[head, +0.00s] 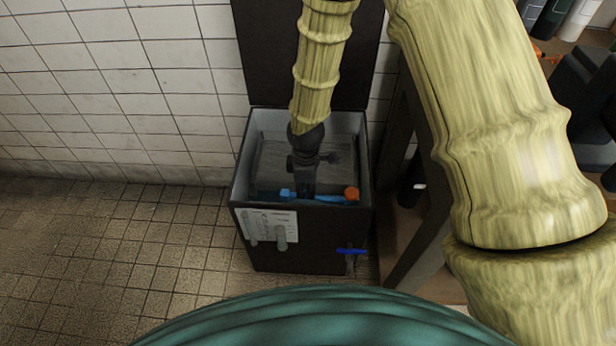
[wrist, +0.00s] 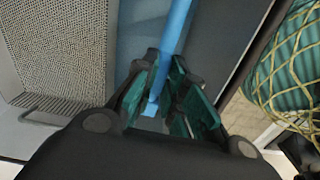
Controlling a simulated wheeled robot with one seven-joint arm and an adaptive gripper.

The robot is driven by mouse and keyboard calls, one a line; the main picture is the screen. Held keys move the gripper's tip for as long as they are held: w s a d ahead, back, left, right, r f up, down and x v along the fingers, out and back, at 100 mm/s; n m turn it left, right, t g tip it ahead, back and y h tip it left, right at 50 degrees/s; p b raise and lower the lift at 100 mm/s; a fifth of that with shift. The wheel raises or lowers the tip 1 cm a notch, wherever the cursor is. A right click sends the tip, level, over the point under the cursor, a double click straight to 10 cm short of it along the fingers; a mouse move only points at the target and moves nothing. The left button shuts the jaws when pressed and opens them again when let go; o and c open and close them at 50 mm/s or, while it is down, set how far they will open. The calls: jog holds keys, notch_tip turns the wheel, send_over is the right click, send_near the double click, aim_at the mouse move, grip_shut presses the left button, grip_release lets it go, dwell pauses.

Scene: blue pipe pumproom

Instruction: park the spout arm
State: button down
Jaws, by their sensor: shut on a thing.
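The spout arm looks to be the light blue bar (head: 330,198) lying along the inside front edge of a dark open-topped box. An orange round knob (head: 351,193) sits at its right end and a blue block (head: 287,193) at its left. My gripper (head: 304,190) reaches down into the box and is shut on the bar. In the wrist view the blue bar (wrist: 176,35) runs down between the green finger pads of my gripper (wrist: 166,98). My gripper hides part of the bar in the head view.
The box (head: 300,240) has a raised dark lid (head: 258,50) behind it. Its front carries a paper sheet (head: 268,224), a grey stub (head: 281,238) and a blue-handled valve (head: 351,251). A dark bench leg stands close at right. Tiled floor at left is clear.

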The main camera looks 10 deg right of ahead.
jog(key=shift+s+a+n+p, duration=0.1)
jog(key=shift+s+n+p, duration=0.25)
jog(key=shift+s+n, duration=0.05)
jog(key=shift+s, duration=0.1)
jog(key=c, duration=1.5)
grip_release()
jog(key=shift+r, duration=6)
